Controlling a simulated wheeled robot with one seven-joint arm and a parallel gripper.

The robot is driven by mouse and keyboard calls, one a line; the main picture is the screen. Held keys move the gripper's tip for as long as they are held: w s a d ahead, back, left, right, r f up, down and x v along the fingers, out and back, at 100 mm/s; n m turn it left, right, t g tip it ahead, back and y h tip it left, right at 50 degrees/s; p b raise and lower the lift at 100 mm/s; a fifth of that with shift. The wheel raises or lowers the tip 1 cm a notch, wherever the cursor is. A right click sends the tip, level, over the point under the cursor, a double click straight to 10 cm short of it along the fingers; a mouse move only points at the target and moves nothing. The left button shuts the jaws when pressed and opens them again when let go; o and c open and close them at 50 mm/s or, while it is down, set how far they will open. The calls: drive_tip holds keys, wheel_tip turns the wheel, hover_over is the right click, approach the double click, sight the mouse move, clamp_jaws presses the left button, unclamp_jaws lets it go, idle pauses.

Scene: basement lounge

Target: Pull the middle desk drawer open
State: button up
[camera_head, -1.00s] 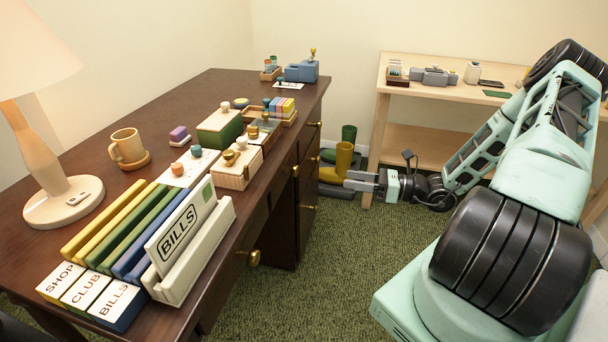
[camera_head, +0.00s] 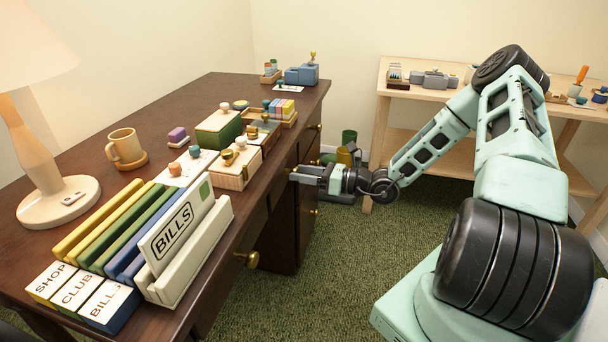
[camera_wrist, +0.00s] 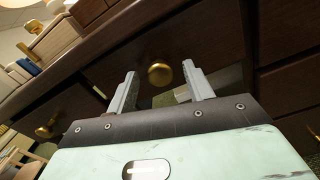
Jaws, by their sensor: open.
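The dark brown desk (camera_head: 150,100) has drawers with round brass knobs along its front. My gripper (camera_head: 294,173) is at the desk front in the head view, its fingers pointing at a drawer. In the wrist view my gripper (camera_wrist: 160,80) is open, and a brass knob (camera_wrist: 159,73) on a dark drawer front (camera_wrist: 205,45) shows between its two fingertips. I cannot tell whether the fingers touch the knob. In the head view the fingers largely hide this knob. The drawers look shut.
Another brass knob (camera_head: 250,259) sticks out nearer the camera. The desk top holds a lamp (camera_head: 45,170), a mug (camera_head: 125,148), a bills holder (camera_head: 190,255) and small boxes. Boots (camera_head: 347,150) and a light wooden shelf (camera_head: 390,120) stand behind my arm. Green carpet (camera_head: 310,290) is clear in front.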

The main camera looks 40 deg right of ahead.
clamp_jaws()
drive_tip(key=p+v, duration=0.8)
drive_tip(key=v, duration=2)
drive_tip(key=shift+s+d, duration=0.3)
unclamp_jaws()
drive_tip(key=shift+s, duration=0.1)
drive_tip(key=v, duration=1.7)
drive_tip(key=shift+d, duration=0.1)
